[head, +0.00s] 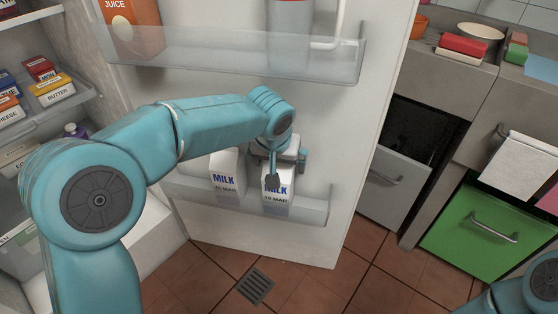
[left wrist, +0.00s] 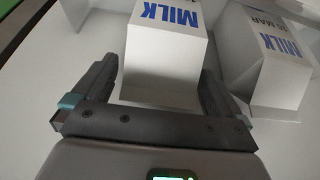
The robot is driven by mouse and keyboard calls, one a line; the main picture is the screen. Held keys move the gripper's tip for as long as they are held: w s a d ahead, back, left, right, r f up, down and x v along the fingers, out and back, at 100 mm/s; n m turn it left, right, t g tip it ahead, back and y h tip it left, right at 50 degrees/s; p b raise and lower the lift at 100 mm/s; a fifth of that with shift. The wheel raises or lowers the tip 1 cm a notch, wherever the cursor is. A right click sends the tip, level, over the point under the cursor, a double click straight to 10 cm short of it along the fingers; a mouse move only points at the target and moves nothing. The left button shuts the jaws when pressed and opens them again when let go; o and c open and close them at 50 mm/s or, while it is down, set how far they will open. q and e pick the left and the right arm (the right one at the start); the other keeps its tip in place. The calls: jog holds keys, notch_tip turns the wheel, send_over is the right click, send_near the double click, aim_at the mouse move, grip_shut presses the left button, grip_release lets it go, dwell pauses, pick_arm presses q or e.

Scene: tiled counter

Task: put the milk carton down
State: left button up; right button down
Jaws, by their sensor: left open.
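Two white milk cartons stand side by side in the clear lower bin (head: 312,212) of the open fridge door. My left gripper (head: 287,168) is at the top of the right-hand milk carton (head: 277,190). In the left wrist view the fingers of my left gripper (left wrist: 158,78) are apart, one on each side of that carton (left wrist: 165,45), with a gap visible beside it. The other milk carton (head: 227,178) stands to its left; it also shows at the right of the left wrist view (left wrist: 283,65). My right gripper is out of view.
A clear upper door bin (head: 215,52) holds a juice carton (head: 130,25) above my arm. Fridge shelves with butter (head: 55,90) and other boxes are at the left. A green drawer (head: 480,228) and counter are at the right. A floor drain (head: 255,286) lies below.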

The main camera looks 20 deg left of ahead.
pick_arm(q)
jog(key=p+v, duration=0.3)
jog(key=v, duration=0.9)
jog(key=shift+p, duration=0.4)
